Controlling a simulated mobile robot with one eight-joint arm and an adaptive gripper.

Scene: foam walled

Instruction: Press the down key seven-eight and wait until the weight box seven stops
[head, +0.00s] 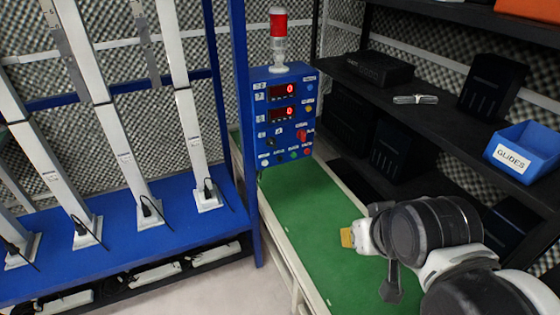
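A blue control panel (261,113) stands at the far end of the green bench, with two red displays (283,91) that each seem to read 0. Several small round buttons (293,155) and a red switch (301,134) sit on it. The labels are too small to read, so I cannot tell which key is down seven-eight. I cannot tell which thing is weight box seven. My gripper (347,238) is over the green bench, nearer than the panel and apart from it. Its yellowish tip points left; its opening cannot be made out.
The green bench top (300,205) is clear. Several white columns (187,105) with cables stand on a blue frame (170,235) at left. A red-and-white signal lamp (279,40) tops the panel. Dark shelves (440,105) at right hold black boxes and a blue GLIDES bin (530,138).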

